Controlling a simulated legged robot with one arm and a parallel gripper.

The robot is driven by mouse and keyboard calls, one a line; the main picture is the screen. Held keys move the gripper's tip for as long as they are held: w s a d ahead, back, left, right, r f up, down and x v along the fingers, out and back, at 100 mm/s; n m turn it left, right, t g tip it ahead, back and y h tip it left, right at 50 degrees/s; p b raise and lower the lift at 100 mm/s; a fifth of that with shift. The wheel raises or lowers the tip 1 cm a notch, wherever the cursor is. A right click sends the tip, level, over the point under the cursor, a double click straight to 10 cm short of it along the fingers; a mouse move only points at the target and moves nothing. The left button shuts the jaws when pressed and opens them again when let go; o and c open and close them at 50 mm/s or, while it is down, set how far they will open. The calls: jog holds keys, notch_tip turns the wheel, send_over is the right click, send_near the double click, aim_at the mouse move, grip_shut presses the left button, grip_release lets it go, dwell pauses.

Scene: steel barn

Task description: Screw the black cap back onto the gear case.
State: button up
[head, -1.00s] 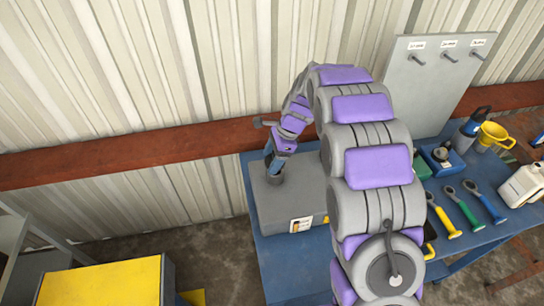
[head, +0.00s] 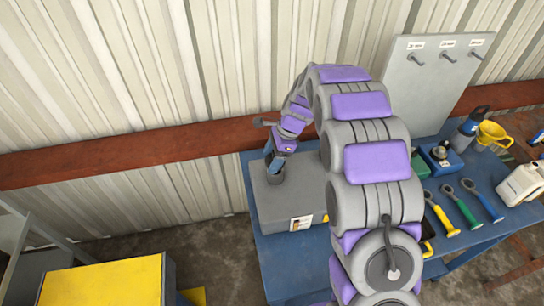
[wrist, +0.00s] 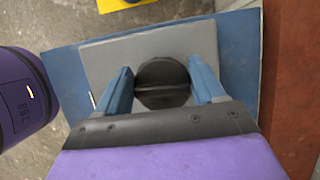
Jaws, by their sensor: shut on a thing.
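The gear case (head: 262,200) is a grey box on the left end of the blue bench, with a small white label on its front. In the wrist view the gear case (wrist: 205,42) lies below the gripper as a flat grey top. The black cap (wrist: 162,72) is round with a raised bar across it. My gripper (wrist: 164,84) has its blue fingers on either side of the cap and is shut on it. In the head view my gripper (head: 276,166) points down at a dark round part on the case top. The cap's underside and threads are hidden.
The blue bench (head: 290,258) also bears yellow, green and blue handled tools (head: 465,207), a white jug (head: 522,184) and a yellow pitcher (head: 491,134) at right. A grey hook board (head: 432,85) stands behind. A rust-red beam (head: 120,157) runs along the wall.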

jog(key=shift+f, duration=0.8)
jog(key=shift+d+p, duration=0.1)
jog(key=shift+p, duration=0.5)
jog(key=shift+f, duration=0.65)
dwell(0.5)
jog(key=shift+r+m+p, duration=0.1)
jog(key=shift+m+p, duration=0.2)
jog(key=shift+p, duration=0.25)
jog(key=shift+w+m+t+p, duration=0.15)
jog(key=shift+m+t+p, duration=0.75)
jog(key=shift+m+p, duration=1.35)
jog(key=shift+w+m+t+h+p, duration=0.2)
jog(key=shift+m+t+p, duration=0.2)
jog(key=shift+m+p, duration=0.9)
jog(key=shift+w+m+t+h+p, duration=0.15)
jog(key=shift+m+t+p, duration=0.4)
jog(key=shift+p, duration=1.3)
jog(key=shift+m+p, duration=0.55)
jog(key=shift+m, duration=0.05)
